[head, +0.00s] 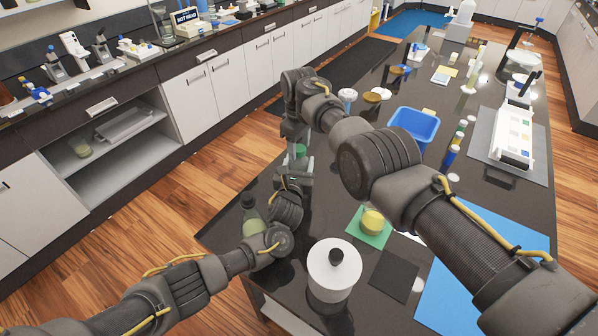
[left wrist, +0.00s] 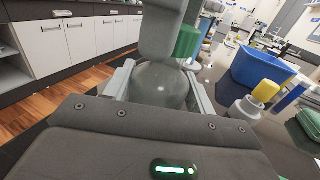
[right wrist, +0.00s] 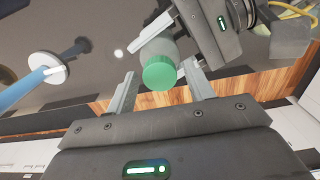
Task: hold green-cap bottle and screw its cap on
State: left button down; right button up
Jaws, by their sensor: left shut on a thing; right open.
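The bottle with a green cap (head: 300,150) is above the dark bench in the head view. My left gripper (head: 294,172) is shut on its clear body (left wrist: 160,85), which sits between the fingers in the left wrist view. The cap also shows in that view (left wrist: 187,42). My right gripper (right wrist: 160,90) is open, with its fingers on either side of the green cap (right wrist: 160,73) and apart from it. The cap sits at the bottle's end; I cannot tell how tightly. In the head view my right arm partly hides the bottle.
A white canister (head: 335,272) with a dark knob stands near the front edge. A greenish bottle (head: 252,219) stands by my left forearm. A yellow-filled container (head: 372,221) is on a green mat. A blue bin (head: 415,126) stands farther back. A dark mat (head: 393,276) lies at front.

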jog(key=c, duration=1)
jog(key=shift+c, duration=0.2)
jog(key=o, duration=1.2)
jog(key=shift+c, duration=0.2)
jog(key=shift+r, duration=0.1)
notch_tip(320, 180, up, 7)
jog(key=shift+r, duration=0.15)
